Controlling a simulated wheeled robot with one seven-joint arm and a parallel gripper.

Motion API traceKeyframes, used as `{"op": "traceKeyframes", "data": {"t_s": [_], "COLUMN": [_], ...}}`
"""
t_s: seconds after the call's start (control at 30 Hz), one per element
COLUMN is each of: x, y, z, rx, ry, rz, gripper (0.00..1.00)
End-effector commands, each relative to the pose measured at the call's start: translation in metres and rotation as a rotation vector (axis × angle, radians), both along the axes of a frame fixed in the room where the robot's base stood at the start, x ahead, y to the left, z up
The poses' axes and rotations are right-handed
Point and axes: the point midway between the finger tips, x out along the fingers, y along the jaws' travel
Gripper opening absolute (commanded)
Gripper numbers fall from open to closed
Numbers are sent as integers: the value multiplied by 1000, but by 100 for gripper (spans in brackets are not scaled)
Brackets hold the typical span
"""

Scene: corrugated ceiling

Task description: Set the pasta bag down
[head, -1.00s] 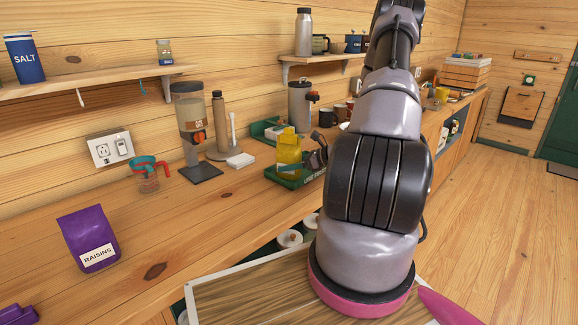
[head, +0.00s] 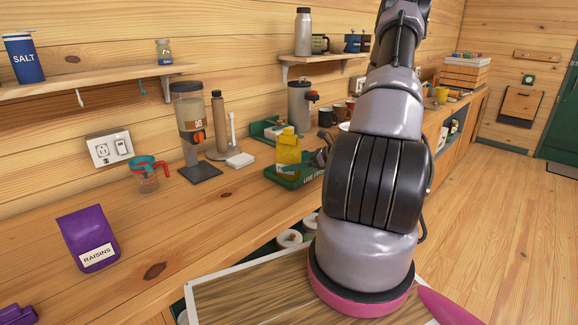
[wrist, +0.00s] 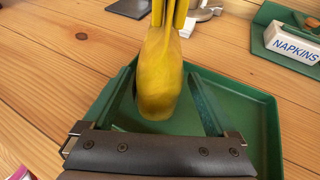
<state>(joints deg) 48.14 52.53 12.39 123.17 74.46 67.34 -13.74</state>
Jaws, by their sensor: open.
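The yellow pasta bag (head: 288,149) stands in a green tray (head: 283,183) on the wooden counter. In the wrist view the bag (wrist: 160,85) rises from the tray floor (wrist: 245,110), with its base inside the rim. My gripper (wrist: 158,76) is open, with one finger on each side of the bag. A gap shows between the bag and the right finger; contact at the left finger is hard to tell. In the head view my gripper (head: 320,158) is at the right of the bag, partly hidden by my arm.
A white napkins box (wrist: 292,43) sits in another green holder beyond the tray. A dispenser (head: 190,125), a red-handled measuring cup (head: 147,176) and a purple raisins bag (head: 88,238) stand to the left. Bare counter (head: 185,215) lies between them and the tray.

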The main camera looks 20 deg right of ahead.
Motion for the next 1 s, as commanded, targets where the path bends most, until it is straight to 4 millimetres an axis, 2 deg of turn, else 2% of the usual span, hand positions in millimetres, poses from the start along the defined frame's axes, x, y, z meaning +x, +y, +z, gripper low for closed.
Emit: {"op": "traceKeyframes", "data": {"t_s": [0.2, 0.43, 0.6, 1.0], "x": [-33, -57, -64, -65], "y": [-32, -56, -61, -61], "z": [19, 33, 37, 37], "rx": [-2, -1, 0, 0], "ry": [-1, 0, 0, 0], "rz": [-2, -2, 1, 1], "gripper": [92, 92, 92, 92]}}
